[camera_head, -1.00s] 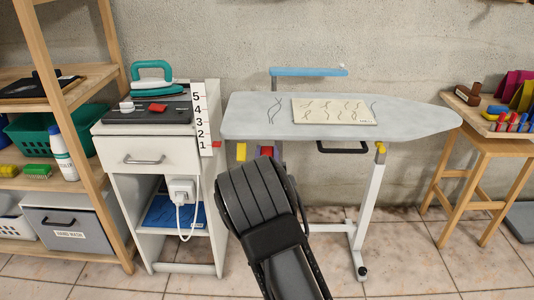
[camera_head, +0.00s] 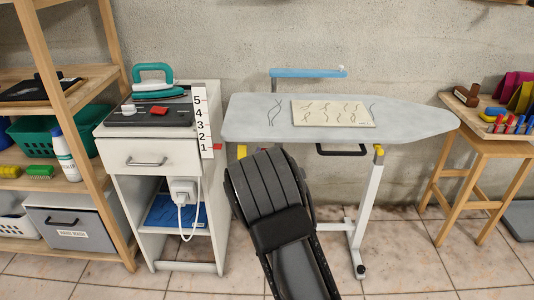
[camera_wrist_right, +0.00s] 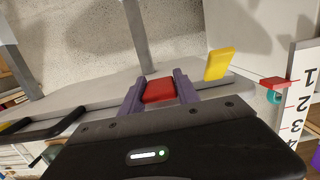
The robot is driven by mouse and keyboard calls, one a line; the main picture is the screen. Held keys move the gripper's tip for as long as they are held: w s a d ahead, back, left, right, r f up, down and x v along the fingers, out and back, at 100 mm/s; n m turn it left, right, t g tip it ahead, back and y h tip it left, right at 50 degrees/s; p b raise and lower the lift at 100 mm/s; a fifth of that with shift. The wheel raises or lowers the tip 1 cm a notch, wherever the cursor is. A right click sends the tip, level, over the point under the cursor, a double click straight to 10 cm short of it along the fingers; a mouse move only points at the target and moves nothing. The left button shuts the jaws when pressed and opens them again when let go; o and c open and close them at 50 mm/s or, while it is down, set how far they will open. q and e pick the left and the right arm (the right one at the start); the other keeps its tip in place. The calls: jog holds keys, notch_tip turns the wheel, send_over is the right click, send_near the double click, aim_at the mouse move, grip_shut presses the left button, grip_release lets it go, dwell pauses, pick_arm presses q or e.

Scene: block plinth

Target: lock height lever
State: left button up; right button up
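The ironing board (camera_head: 410,118) stands against the wall, and it also shows in the right wrist view (camera_wrist_right: 84,98). A red block-like lever (camera_wrist_right: 158,91) at the board's underside lies between the two purple fingers of my right gripper (camera_wrist_right: 160,76). The fingers flank it closely on both sides; I cannot tell whether they press on it. A yellow tab (camera_wrist_right: 219,63) sticks out just right of the fingers, and it shows in the head view (camera_head: 242,151). In the head view my right arm hides the red lever and the fingers. My left gripper is out of view.
A white cabinet (camera_head: 147,154) with a numbered scale (camera_head: 202,122) stands left of the board, a teal iron (camera_head: 153,82) on top. A red pointer (camera_wrist_right: 280,83) sits near the scale's 1. A wooden shelf (camera_head: 80,130) and stool (camera_head: 490,147) flank the area.

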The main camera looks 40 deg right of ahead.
jog(key=o, duration=0.4)
jog(key=p+v, duration=0.1)
jog(key=v, duration=0.6)
jog(key=shift+s+a, duration=0.25)
jog(key=shift+s, duration=0.1)
jog(key=shift+f, duration=0.1)
